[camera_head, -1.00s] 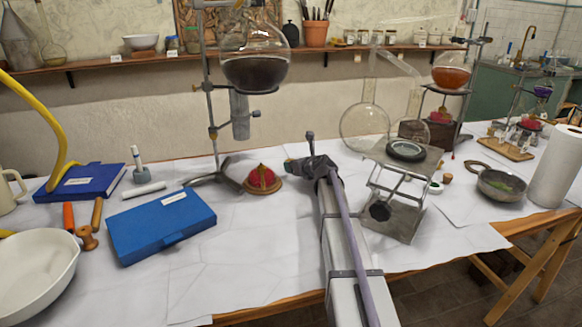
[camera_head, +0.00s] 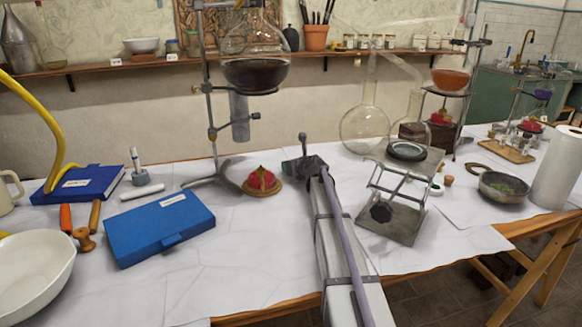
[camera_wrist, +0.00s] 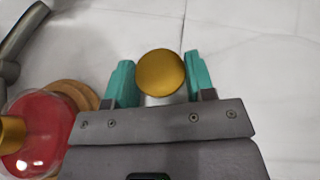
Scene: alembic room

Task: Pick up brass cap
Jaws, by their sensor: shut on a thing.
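The brass cap (camera_wrist: 160,73) is a round, golden disc-like top in the wrist view. It sits between the two teal fingers of my gripper (camera_wrist: 158,62), which are shut on it. In the head view my gripper (camera_head: 303,165) is low over the white-covered table, just right of a red glass lamp (camera_head: 262,180) on a round wooden base. The cap cannot be made out there; my gripper hides it. I cannot tell whether the cap touches the table.
The lamp (camera_wrist: 38,130) is close at left in the wrist view, beside a dark stand foot (camera_wrist: 20,35). A stand holds a dark-filled flask (camera_head: 255,72) above. A lab jack (camera_head: 395,210) stands at right, a blue box (camera_head: 160,227) at left. Bare cloth lies in front of the lamp.

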